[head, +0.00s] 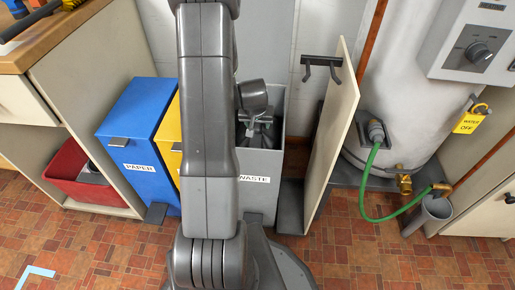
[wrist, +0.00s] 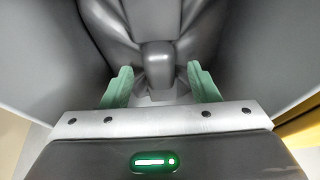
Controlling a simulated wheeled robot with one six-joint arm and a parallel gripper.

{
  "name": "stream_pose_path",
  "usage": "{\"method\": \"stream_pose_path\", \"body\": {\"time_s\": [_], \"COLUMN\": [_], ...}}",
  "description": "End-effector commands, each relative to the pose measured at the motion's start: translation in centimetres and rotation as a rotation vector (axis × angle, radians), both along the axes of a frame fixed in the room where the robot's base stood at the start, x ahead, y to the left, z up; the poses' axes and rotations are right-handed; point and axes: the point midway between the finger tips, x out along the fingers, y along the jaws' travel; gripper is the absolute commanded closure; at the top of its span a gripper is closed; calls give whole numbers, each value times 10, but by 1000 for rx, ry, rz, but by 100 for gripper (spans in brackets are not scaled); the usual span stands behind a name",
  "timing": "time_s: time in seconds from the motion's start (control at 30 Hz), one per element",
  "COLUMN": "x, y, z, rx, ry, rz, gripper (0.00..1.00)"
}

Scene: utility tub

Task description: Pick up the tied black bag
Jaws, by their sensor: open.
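The tied black bag (wrist: 145,22) fills the far part of the wrist view, its dark folds gathering to a stubby knot (wrist: 158,56). My gripper (wrist: 159,72) is open, with one green finger on each side of the knot. Gaps show between the knot and both fingers, so nothing is gripped. In the head view the bag is in the grey bin marked WASTE (head: 259,203), and my wrist reaches down into the bin's opening. My arm hides part of the bin and most of the bag there.
The bin walls rise close around my gripper. A blue PAPER bin (head: 141,120) and a partly hidden yellow bin (head: 168,140) stand left. An upright panel with a dark handle (head: 337,130) stands right, before a tank with a green hose (head: 367,190). The front floor is mostly clear.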

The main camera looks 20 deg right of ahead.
Motion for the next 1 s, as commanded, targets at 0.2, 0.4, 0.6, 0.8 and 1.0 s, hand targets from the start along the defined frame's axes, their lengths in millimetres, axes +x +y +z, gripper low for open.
{"method": "stream_pose_path", "body": {"time_s": [0.2,0.4,0.6,0.8,1.0], "x": [0,0,0,0,0], "y": [0,0,0,0,0], "z": [1,1,1,1,1], "rx": [0,0,0,0,0], "ry": [0,0,0,0,1], "rz": [0,0,0,1,1], "gripper": [73,100,100,100,100]}}
